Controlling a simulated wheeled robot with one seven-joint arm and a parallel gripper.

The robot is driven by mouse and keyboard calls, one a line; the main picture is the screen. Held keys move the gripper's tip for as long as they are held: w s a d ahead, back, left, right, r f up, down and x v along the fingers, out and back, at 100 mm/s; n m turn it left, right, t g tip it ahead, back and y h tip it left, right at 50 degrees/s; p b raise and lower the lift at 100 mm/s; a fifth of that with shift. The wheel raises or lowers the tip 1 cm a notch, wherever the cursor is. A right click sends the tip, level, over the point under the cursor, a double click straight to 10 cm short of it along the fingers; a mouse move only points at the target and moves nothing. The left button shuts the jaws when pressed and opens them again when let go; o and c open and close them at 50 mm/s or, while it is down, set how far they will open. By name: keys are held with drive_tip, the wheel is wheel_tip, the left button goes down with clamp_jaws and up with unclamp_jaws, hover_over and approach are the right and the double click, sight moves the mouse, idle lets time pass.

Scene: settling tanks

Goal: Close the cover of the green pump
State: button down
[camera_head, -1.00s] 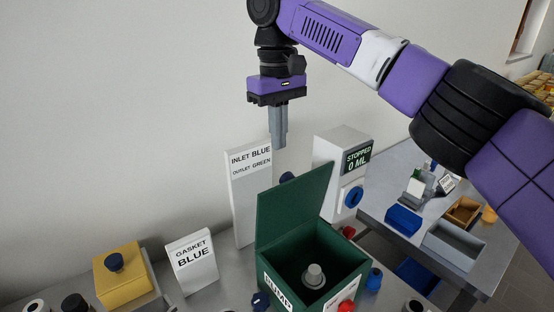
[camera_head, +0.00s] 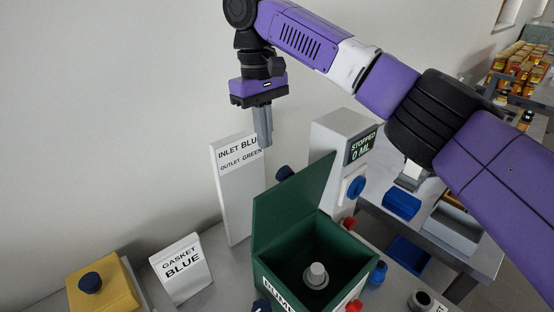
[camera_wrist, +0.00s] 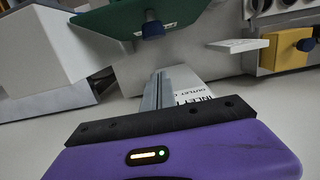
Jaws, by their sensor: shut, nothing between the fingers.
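The green pump (camera_head: 345,238) is an open-topped box on the bench in the head view, with a grey fitting (camera_head: 317,276) inside. Its green cover (camera_head: 290,208) stands upright, hinged along the left side of the box, so the pump is open. A dark blue knob (camera_head: 284,173) shows just behind the cover's top edge; in the wrist view the knob (camera_wrist: 152,30) sits on the green cover (camera_wrist: 110,22). My gripper (camera_head: 264,140) is shut and empty, pointing down, above and left of the cover and apart from it.
A white sign reading INLET BLUE, OUTLET GREEN (camera_head: 236,195) stands behind the cover, close below my gripper. A white unit reading STOPPED 0 ML (camera_head: 335,150) stands behind the pump. A gasket sign (camera_head: 183,270) and yellow block (camera_head: 105,290) are at left.

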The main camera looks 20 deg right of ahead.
drive_tip(key=s+d+f+p, duration=0.1)
drive_tip(key=s+f, duration=0.3)
drive_tip(key=shift+d+p, duration=0.15)
drive_tip(key=shift+p, duration=0.15)
drive_tip(key=shift+s+f, duration=0.1)
idle(0.4)
